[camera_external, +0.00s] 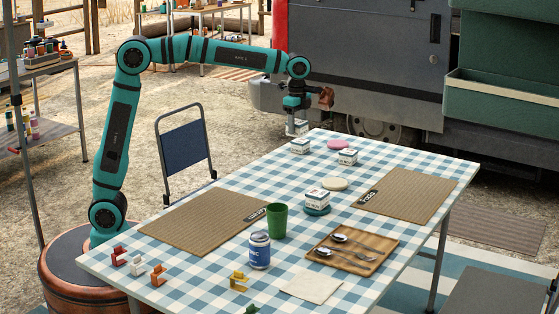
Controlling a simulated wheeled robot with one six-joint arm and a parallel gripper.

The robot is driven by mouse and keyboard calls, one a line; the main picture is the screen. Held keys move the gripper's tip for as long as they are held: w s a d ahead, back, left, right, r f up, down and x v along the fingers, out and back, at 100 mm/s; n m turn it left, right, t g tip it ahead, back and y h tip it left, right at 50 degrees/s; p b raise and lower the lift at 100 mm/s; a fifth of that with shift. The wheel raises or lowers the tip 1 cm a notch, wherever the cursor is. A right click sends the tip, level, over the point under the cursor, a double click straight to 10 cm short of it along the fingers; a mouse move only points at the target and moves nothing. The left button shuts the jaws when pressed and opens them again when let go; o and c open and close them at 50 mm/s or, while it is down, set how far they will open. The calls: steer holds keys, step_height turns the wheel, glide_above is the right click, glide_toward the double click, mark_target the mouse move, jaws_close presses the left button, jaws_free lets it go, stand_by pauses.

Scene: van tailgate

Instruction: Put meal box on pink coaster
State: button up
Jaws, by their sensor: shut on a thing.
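My gripper (297,116) is over the far left edge of the table, pointing down. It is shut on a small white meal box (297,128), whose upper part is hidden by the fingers. The pink coaster (339,145) lies flat and bare near the far edge, to the right of the held box. Other white boxes with dark markings stand on the table: one (300,147) just in front of the gripper, one (348,157) in front of the pink coaster, and one (317,200) on a teal coaster (317,211).
A cream coaster (334,184) lies bare mid-table. Two woven placemats (190,222) (405,192), a green cup (277,220), a can (260,250) and a wooden cutlery tray (393,241) occupy the checked table (235,180). A blue chair (185,146) stands at the left side.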

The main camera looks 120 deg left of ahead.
steer(key=w+a+f, duration=0.1)
steer(key=a, duration=1.9)
glide_toward(338, 143)
steer(key=shift+f, duration=2.75)
steer(key=shift+f, duration=0.15)
steer(key=o, duration=1.1)
step_height(338, 143, up, 12)
steer(key=shift+r, duration=0.15)
